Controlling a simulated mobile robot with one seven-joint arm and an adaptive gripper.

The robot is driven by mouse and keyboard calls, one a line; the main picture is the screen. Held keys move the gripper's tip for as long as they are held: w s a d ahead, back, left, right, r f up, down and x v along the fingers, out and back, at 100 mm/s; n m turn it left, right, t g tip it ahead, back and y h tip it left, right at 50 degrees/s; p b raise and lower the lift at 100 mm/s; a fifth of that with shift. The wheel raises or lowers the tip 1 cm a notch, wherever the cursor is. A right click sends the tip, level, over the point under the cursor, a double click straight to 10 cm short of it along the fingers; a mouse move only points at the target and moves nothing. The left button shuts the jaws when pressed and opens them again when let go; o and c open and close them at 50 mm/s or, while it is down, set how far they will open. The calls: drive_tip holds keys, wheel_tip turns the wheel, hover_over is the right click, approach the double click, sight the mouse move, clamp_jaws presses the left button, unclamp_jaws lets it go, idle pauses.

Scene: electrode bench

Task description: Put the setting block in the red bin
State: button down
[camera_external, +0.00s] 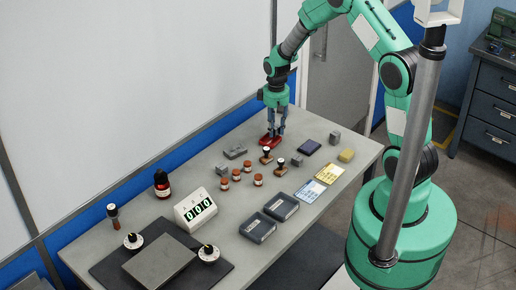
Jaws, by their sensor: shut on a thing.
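My gripper (276,132) points straight down at the far side of the bench, its fingers close together. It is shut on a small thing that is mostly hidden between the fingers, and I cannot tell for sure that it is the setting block. A low red piece (265,142), perhaps the red bin, shows right at and under the fingertips. I cannot tell whether the fingers touch it. Small grey blocks stand apart on the bench, one at the back right (335,138) and one left of the bottles (222,170); none is clearly the setting block.
Two dark-handled stamps (266,155) stand just in front of the gripper. A flat grey part (235,152), several small brown bottles (236,175), a dark pad (309,147), a yellow block (346,155), two grey trays (257,228) and a counter display (197,209) share the bench.

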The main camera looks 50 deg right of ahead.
sight(276, 126)
drive_tip(key=c, duration=1.4)
unclamp_jaws()
drive_tip(key=shift+o, duration=0.2)
drive_tip(key=shift+r, duration=0.1)
wheel_tip(276, 126, up, 13)
drive_tip(key=p, duration=0.1)
drive_tip(key=shift+p, duration=0.35)
